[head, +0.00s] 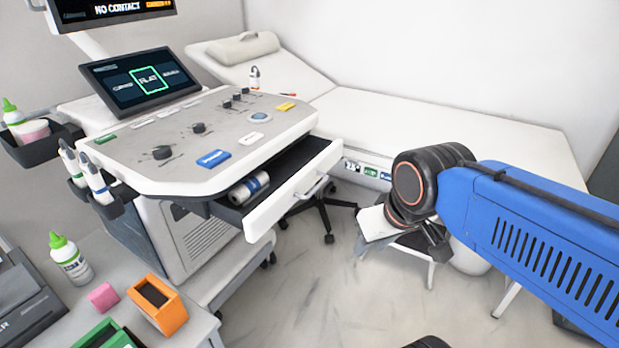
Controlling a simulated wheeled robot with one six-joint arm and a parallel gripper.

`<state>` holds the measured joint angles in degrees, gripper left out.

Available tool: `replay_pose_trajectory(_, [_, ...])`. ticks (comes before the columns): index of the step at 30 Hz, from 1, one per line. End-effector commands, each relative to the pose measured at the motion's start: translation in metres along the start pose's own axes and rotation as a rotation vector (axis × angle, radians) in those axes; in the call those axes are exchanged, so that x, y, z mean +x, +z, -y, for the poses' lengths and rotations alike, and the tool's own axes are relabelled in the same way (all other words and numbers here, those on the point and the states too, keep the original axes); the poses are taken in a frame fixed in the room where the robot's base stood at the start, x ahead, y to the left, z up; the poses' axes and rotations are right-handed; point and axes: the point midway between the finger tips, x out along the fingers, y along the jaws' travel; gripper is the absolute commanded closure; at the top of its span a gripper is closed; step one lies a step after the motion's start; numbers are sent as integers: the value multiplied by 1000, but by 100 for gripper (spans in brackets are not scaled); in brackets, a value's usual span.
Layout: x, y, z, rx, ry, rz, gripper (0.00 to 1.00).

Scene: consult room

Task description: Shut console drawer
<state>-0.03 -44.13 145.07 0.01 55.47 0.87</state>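The console drawer (292,192) is pulled out from under the right side of the grey-white console (190,140). Its white front bears a light bar handle (315,187). A dark gap shows between the drawer front and the console body. A white roll with a blue band (249,188) lies in the drawer at its near end. My blue arm comes in from the right, and its dark joints are right of the drawer front, apart from it in the picture.
An exam couch (440,125) stands behind. A stool base (328,215) and a small white-topped stand (378,224) are beyond the drawer. Bottles sit in holders on the console's left. An orange box (158,306) and pink block (103,297) are at lower left. Floor before the drawer looks clear.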

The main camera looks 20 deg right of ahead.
Motion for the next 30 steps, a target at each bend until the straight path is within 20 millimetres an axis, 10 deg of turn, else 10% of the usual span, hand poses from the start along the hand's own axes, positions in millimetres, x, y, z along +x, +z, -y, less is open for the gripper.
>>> replay_pose_trajectory(4, [-7,-20,-2,150,-1,20,100])
replay_pose_trajectory(30, [-31,-252,-86,2022,130,230,100])
